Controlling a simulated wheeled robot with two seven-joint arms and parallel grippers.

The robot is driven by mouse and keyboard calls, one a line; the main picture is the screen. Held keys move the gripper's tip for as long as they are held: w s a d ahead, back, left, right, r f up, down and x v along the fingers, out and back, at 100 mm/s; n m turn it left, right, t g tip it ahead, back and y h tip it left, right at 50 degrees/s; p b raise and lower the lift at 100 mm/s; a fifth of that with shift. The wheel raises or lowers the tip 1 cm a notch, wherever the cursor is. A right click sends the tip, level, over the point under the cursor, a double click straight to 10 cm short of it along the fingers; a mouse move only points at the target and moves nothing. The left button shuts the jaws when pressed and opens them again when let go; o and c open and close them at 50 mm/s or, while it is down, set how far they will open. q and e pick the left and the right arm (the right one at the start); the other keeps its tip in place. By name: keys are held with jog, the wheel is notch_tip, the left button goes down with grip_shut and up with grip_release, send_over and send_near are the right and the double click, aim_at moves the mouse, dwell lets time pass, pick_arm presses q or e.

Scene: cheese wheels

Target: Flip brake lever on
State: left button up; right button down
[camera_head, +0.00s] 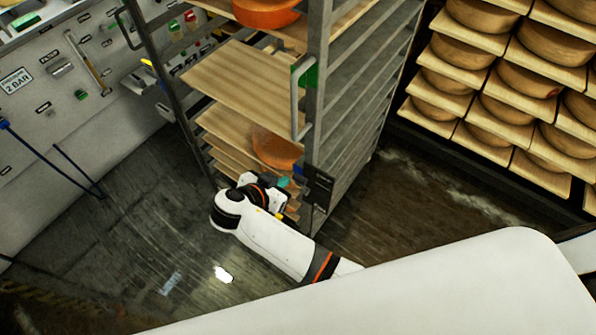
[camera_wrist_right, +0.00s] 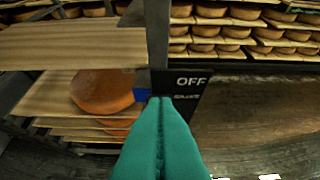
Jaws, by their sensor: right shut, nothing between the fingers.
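The brake lever shows as a small blue piece (camera_head: 299,171) on the rack post in the head view. In the right wrist view the blue piece (camera_wrist_right: 141,95) sits just left of a black plate (camera_wrist_right: 188,92) that reads "OFF". In the head view the black plate (camera_head: 319,188) is on the lower part of the post. My right gripper (camera_head: 285,183) is shut and empty, its teal fingers pointing toward the lever. In the wrist view its fingertips (camera_wrist_right: 161,101) overlap the lever's right edge; I cannot tell whether they touch. My left gripper is not in view.
The metal rack (camera_head: 318,100) holds wooden boards (camera_head: 240,80) and orange cheese wheels (camera_head: 273,148). A grey handle (camera_head: 295,100) projects from its post. Shelves of cheese (camera_head: 500,100) stand at right, a control panel (camera_head: 65,70) at left. The wet floor (camera_head: 140,230) is clear in front.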

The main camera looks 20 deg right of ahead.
jog(key=p+x, duration=0.2)
jog(key=x, duration=0.8)
jog(key=shift+s, duration=0.1)
jog(key=shift+d+f, duration=0.1)
jog(key=shift+d, duration=0.05)
